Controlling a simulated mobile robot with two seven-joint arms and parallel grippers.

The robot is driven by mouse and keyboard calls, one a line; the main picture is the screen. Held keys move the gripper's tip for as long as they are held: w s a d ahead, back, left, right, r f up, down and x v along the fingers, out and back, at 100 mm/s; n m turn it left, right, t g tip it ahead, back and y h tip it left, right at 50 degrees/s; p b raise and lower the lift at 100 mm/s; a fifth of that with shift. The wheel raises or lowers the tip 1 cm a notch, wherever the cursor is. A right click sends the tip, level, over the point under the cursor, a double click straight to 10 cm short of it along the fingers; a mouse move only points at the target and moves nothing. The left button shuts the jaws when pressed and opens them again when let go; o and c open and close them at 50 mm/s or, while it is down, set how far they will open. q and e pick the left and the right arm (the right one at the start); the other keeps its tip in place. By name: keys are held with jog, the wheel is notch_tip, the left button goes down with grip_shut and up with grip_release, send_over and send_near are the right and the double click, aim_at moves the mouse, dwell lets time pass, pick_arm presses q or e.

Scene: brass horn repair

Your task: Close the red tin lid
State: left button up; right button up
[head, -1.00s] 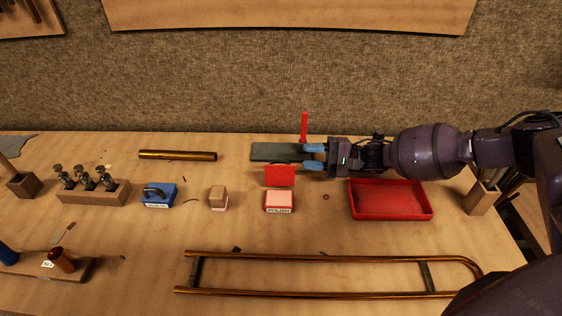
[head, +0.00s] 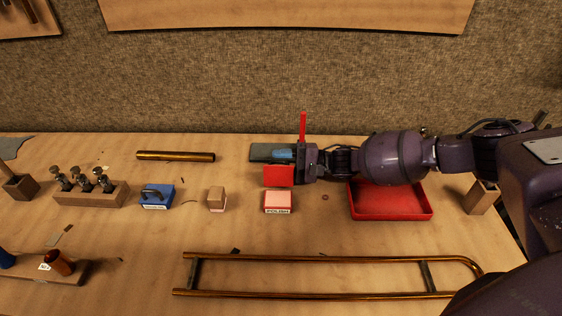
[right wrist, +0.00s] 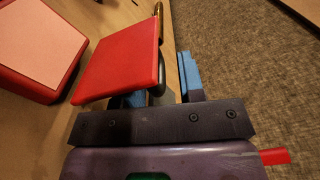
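The red tin (head: 278,203), labelled POLISH, sits on the bench with pink contents. Its red lid (head: 279,175) stands raised at the tin's back edge. My right gripper (head: 284,161) is behind the lid, reaching in from the right. One blue finger shows clear of the lid; the other is mostly hidden by it. The fingers are apart, with nothing seen between them. I cannot tell whether the gripper touches the lid. My left gripper is out of view.
A red tray (head: 390,214) lies right of the tin, under my right arm. A grey slab (head: 262,152) and a thin upright red bar (head: 302,127) are behind. Brass slide tubing (head: 310,293) lies in front.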

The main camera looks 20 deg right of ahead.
aim_at(281, 168)
grip_shut()
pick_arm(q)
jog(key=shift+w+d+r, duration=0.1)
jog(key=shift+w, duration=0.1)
